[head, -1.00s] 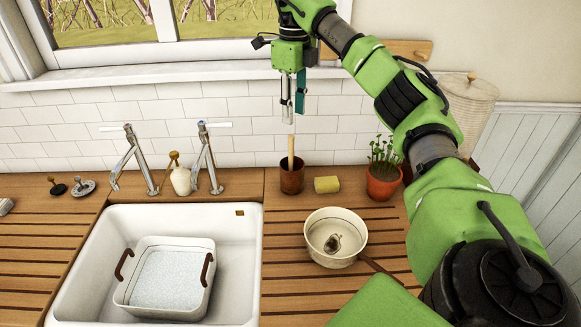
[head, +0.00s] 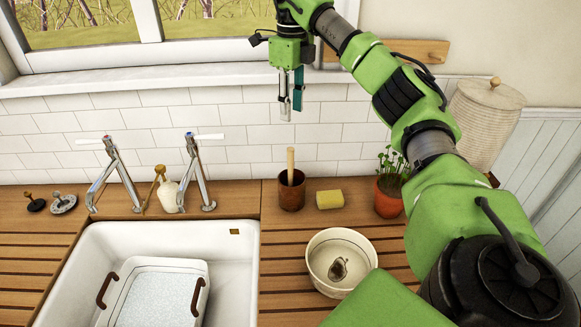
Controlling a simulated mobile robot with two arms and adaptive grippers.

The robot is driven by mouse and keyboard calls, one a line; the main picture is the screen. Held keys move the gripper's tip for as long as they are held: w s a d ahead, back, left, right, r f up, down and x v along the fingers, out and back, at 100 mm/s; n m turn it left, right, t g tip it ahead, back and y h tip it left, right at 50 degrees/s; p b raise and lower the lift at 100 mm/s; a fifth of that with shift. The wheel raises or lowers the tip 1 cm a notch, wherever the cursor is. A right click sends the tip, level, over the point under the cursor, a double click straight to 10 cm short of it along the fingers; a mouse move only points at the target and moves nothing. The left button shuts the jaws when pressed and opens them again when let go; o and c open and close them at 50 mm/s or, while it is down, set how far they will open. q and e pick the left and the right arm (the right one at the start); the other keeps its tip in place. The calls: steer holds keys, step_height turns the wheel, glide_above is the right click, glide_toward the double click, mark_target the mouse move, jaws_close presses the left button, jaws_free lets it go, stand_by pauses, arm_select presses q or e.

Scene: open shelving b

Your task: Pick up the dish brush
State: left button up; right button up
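A pale wooden handle (head: 291,162), which looks like the dish brush's, stands upright in a brown cup (head: 292,192) on the wooden counter. The brush's other end is hidden inside the cup. My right gripper (head: 291,110) hangs with its fingers pointing down above the handle in the picture, clear of it. There is a gap between its fingers and nothing in them. My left gripper is not in view.
A yellow sponge (head: 329,200) and a potted plant (head: 388,195) stand right of the cup. The white sink (head: 241,262) and taps (head: 196,172) are left. A tiled wall (head: 240,145) is behind.

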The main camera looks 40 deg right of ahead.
steer(key=b, duration=0.7)
glide_above(292, 156)
steer(key=f, duration=0.7)
steer(key=shift+w+d+f, duration=0.2)
steer(key=shift+w+f, duration=0.05)
steer(key=shift+w, duration=0.05)
steer(key=shift+s+f, duration=0.1)
steer(key=shift+f, duration=0.35)
step_height(292, 156, down, 8)
steer(key=shift+r+p, duration=0.15)
steer(key=shift+p, duration=0.2)
steer(key=f+p, duration=0.1)
steer(key=f, duration=0.1)
steer(key=f+p, duration=0.1)
steer(key=f, duration=0.1)
steer(key=shift+w+f, duration=0.2)
steer(key=shift+f, duration=0.6)
jaws_close()
